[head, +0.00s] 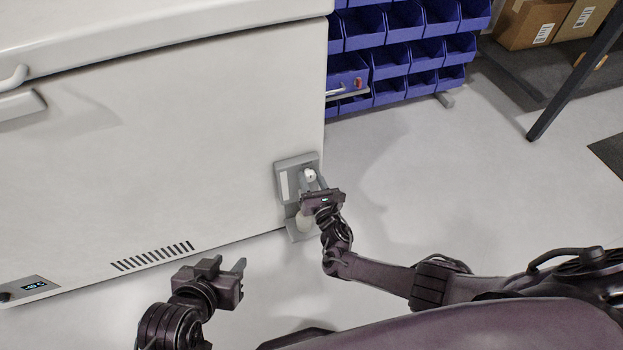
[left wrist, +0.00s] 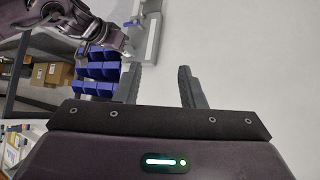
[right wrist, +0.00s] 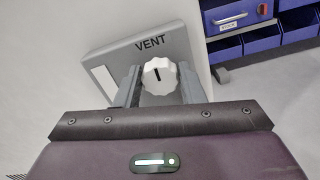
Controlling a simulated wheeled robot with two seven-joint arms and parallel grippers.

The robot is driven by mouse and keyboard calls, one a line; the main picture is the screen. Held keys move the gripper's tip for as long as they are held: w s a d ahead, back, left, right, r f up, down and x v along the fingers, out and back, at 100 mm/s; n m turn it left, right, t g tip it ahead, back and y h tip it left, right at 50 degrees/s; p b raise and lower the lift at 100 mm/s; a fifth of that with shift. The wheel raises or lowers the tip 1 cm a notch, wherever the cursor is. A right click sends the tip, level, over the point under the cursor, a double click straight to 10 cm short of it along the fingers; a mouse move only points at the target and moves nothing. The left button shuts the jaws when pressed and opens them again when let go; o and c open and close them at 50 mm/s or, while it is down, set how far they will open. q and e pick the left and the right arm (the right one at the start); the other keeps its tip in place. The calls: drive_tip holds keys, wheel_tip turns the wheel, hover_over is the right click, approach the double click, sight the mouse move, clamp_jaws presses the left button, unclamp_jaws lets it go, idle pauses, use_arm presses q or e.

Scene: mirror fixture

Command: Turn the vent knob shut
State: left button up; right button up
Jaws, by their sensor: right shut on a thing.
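The white scalloped vent knob (right wrist: 159,77) sits on a grey panel marked VENT (right wrist: 107,65) in the right wrist view. A short dark line on its face points roughly up toward the lettering. In the head view the knob (head: 310,175) is at the lower right corner of the white chest freezer (head: 170,140). My right gripper (head: 314,183) has a finger on each side of the knob and is shut on it; the fingers also show in the right wrist view (right wrist: 160,85). My left gripper (head: 226,266) is empty, with its fingers apart, in front of the freezer.
A rack of blue bins (head: 405,50) stands behind the freezer's right side. Cardboard boxes (head: 530,22) lie at the top right near a dark table leg (head: 575,80). A vent grille (head: 152,256) and a small display (head: 34,286) are low on the freezer.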

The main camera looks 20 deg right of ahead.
sight(311, 178)
drive_tip(key=shift+f, duration=0.1)
drive_tip(key=o, duration=1)
drive_tip(key=shift+s, duration=0.15)
drive_tip(key=s+p, duration=0.1)
drive_tip(key=s, duration=0.2)
drive_tip(key=shift+p, duration=0.35)
use_arm(q)
drive_tip(key=s+a+f+g+y+p, duration=0.1)
drive_tip(key=s+a+f+g+y, duration=0.1)
drive_tip(key=s+a+f+g, duration=0.1)
drive_tip(key=shift+s+a+f+g, duration=0.35)
drive_tip(key=shift+s+g, duration=0.25)
drive_tip(key=shift+s, duration=0.6)
use_arm(e)
drive_tip(key=shift+s+d, duration=0.1)
drive_tip(key=shift+s, duration=2.2)
